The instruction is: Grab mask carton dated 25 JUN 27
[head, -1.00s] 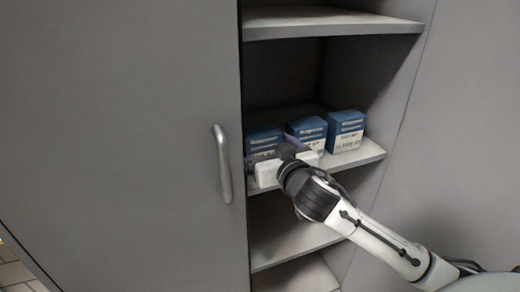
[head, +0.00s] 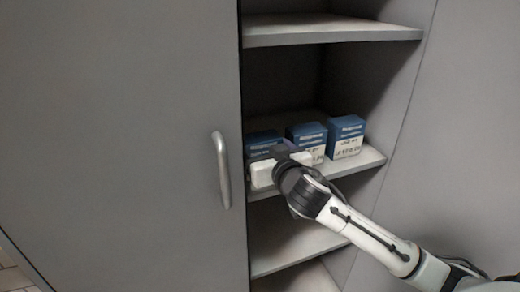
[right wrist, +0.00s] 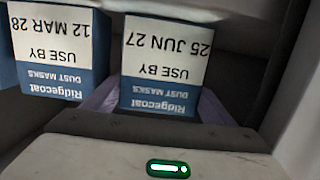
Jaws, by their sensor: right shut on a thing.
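The mask carton dated 25 JUN 27 (right wrist: 165,65) is blue and white and appears upside down in the right wrist view. In the head view it is the leftmost carton (head: 262,139) on the middle shelf, partly hidden by my right gripper (head: 277,158). The purple fingers of my right gripper (right wrist: 157,102) are shut on this carton, one on each side. The carton appears to be still at shelf level; its base is hidden. My left gripper is not in view.
A carton dated 12 MAR 28 (right wrist: 60,45) stands close beside it, the middle carton (head: 308,136) in the head view. A third carton (head: 346,136) stands at the right. A closed door with a handle (head: 221,170) is at the left; another shelf (head: 330,29) is above.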

